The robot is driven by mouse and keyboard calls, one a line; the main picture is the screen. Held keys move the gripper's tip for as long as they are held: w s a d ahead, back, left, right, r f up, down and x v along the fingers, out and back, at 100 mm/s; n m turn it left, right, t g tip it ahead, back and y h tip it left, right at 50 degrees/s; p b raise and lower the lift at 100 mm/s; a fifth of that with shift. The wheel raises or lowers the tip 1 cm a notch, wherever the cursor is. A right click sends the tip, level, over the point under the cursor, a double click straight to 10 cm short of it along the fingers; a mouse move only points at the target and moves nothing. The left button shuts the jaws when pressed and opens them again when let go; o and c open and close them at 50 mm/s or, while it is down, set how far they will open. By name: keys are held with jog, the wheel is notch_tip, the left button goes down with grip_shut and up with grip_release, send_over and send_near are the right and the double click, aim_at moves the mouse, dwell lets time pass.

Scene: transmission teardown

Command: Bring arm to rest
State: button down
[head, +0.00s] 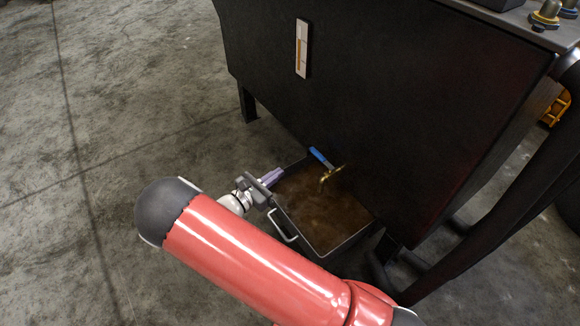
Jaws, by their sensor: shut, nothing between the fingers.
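My arm, with a red link and dark grey joint covers, reaches across the lower middle of the head view. My gripper (274,176) is at its far end, beside the left rim of a metal drain pan (285,209). The gripper is shut with nothing visible in it. I cannot tell whether it touches the pan's rim. The pan holds brown fluid. A brass valve (328,176) with a blue handle (320,157) sits above the pan, at the dark tank's side.
A large dark tank (380,80) on legs fills the upper right. A gauge strip (302,48) is on its face. Dark bars (480,250) stand at the right. A pan handle (283,228) faces my arm. The concrete floor (100,110) at left is clear.

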jog(key=s+d+r+m+g+y+p, duration=0.1)
jog(key=s+d+r+m+g+y, duration=0.2)
jog(key=s+d+r+m+g, duration=0.45)
jog(key=s+d+r+m+g+y+p, duration=0.2)
jog(key=d+r+m+g, duration=0.2)
jog(key=d+r+m, duration=0.5)
jog(key=s+d+r+m+t+y+p, duration=0.1)
jog(key=s+r+m+t+y, duration=0.4)
jog(key=s+r, duration=1)
jog(key=r+m+y+p, duration=0.1)
jog(key=m+y, duration=0.2)
jog(key=m, duration=0.2)
jog(key=shift+s+d+r, duration=0.3)
jog(key=shift+s+d, duration=0.05)
jog(key=shift+d, duration=0.05)
